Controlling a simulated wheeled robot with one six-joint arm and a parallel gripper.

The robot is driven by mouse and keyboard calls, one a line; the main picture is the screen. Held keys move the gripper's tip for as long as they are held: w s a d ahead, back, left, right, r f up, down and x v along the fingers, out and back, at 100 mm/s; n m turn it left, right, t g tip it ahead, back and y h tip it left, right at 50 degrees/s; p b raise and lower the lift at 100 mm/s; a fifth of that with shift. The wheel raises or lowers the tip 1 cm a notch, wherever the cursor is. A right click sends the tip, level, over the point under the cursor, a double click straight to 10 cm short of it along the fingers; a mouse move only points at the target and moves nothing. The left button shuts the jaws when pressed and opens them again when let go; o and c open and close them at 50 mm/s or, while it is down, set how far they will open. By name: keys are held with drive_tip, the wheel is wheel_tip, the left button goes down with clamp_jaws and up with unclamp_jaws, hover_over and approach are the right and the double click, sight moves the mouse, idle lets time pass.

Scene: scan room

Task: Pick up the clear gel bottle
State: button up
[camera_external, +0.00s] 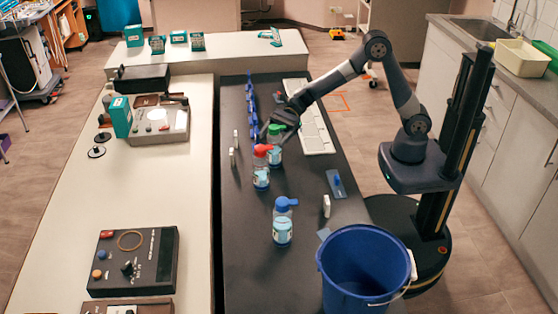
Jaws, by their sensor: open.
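Three bottles with pale blue labels stand upright on the dark counter (240,262): one with a red cap (261,170), one with a blue cap (282,225), and one with a green cap (276,140). I cannot tell from this view which one is the clear gel bottle. My gripper (277,126) is open, reaching in from the right, close to the green-capped bottle and just behind the red-capped one. The gripper partly hides the green-capped bottle. I cannot tell whether the fingers touch it. The blue-capped bottle stands apart, nearer the camera.
A blue bucket (345,270) stands at the counter's near right end. Small blue items (252,110) line up on the far left side. A pale counter (60,240) with dark devices runs along the left.

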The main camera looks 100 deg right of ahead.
drive_tip(key=c, duration=1.5)
